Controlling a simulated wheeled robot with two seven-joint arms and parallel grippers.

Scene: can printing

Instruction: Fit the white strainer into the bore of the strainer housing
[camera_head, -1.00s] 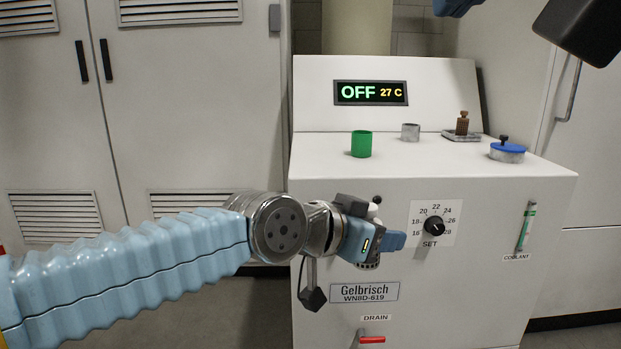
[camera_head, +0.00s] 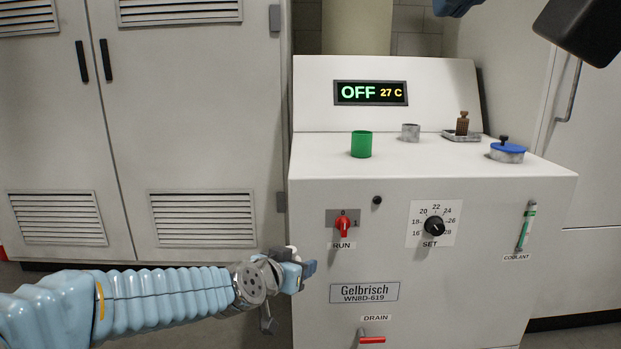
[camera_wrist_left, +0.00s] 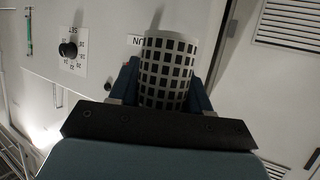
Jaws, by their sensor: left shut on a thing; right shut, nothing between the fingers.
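The white strainer (camera_wrist_left: 167,70) is a cylinder with a grid of dark square openings. It stands between the fingers of my left gripper in the left wrist view. In the head view my left gripper (camera_head: 303,268) is shut on it, low in front of the machine's left edge; only a small white bit of the strainer shows there. An upright grey metal ring (camera_head: 410,132) stands on the machine top and may be the strainer housing; its bore is not clearly visible. My right gripper (camera_head: 580,32) is shut and empty at the top right, partly out of frame.
The white machine (camera_head: 460,290) carries a green cup (camera_head: 361,144), a brown weight (camera_head: 462,124) on a small tray and a blue lid (camera_head: 508,148) with a black knob. Its front has a red run switch (camera_head: 343,227), a dial (camera_head: 434,226) and a red drain lever (camera_head: 372,340).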

